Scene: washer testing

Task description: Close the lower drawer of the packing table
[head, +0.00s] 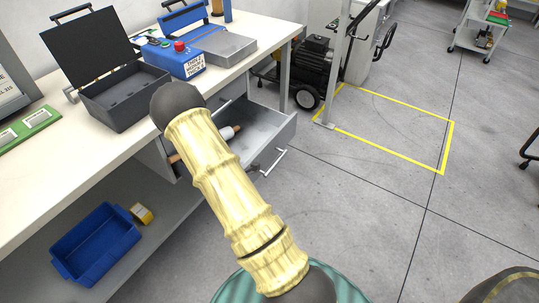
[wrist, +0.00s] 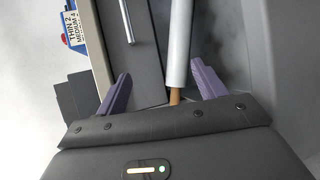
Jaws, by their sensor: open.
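The lower drawer (head: 282,134) of the packing table (head: 98,169) is pulled out, a grey tray with a bar handle (head: 273,163) on its front. It holds a white roller (head: 229,132) with a wooden grip. The wrist view shows the roller (wrist: 180,42) and the drawer's grey inside (wrist: 222,35). My gripper (wrist: 160,70) is open, its purple fingers apart on either side of the roller's lower end; I cannot tell whether they touch it. In the head view my arm hides the gripper and part of the drawer.
Another bar handle (wrist: 127,20) shows on a dark front in the wrist view. An open black case (head: 122,97) and a blue control box (head: 180,62) stand on the tabletop. A blue bin (head: 97,245) sits on the shelf below. The floor right of the drawer is clear.

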